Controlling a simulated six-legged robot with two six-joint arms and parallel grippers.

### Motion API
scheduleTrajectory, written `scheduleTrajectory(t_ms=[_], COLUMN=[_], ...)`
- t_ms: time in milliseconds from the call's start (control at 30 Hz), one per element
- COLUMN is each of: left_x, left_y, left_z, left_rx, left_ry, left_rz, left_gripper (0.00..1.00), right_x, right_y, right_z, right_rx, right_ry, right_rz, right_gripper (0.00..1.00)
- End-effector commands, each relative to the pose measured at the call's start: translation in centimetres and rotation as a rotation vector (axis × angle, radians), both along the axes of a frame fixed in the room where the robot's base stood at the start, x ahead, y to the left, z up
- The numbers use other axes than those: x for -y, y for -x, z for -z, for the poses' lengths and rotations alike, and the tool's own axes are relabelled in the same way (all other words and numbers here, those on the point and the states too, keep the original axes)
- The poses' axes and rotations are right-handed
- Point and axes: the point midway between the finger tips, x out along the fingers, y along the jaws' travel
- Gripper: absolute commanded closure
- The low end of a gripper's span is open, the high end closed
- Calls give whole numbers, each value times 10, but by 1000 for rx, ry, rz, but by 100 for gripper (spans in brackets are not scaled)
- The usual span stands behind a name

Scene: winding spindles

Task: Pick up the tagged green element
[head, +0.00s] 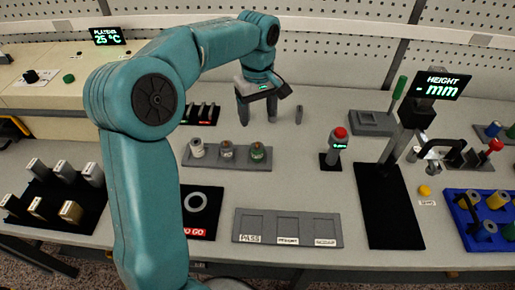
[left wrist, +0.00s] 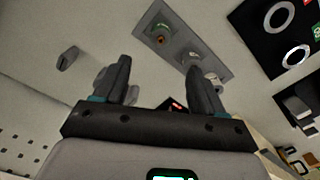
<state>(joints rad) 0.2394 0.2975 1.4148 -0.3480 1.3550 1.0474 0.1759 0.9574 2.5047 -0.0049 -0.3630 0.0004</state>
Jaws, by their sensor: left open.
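The green element (head: 258,152) stands in the right-hand place of a grey three-place holder (head: 238,163). In the left wrist view the green element (left wrist: 158,32) stands near the holder's upper-left end, with a small brownish spot on it; I cannot make out a tag. My left gripper (head: 258,122) is open and empty above the bench, behind the holder in the head view. In the left wrist view its fingers (left wrist: 159,68) point toward the holder, and the element lies beyond them, apart. My right gripper is not in view.
A whitish element (head: 197,148) and a grey-brown one (head: 226,150) share the holder. A small dark peg (head: 299,114) is on the bench right of the gripper. A red-topped device (head: 336,145) stands right of the holder. A labelled grey tray (head: 287,228) lies in front.

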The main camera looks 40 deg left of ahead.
Motion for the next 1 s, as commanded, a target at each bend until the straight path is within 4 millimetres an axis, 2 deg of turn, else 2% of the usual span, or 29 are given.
scheduleTrajectory(t_ms=[100,300,400,567,833,1000], left_x=[1,2,2,1,-2,-2], left_y=[3,4,3,2,1,0], left_z=[31,74,87,97,138,145], left_rx=[-6,-6,-4,-3,-5,0], left_ry=[2,1,1,1,1,1], left_rz=[1,0,1,0,0,0], left_gripper=[30,30,30,30,30,30], right_x=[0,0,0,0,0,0], right_y=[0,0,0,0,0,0], right_z=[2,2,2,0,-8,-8], right_rx=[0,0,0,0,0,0], right_ry=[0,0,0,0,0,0], right_rz=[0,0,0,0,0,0], right_gripper=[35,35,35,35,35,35])
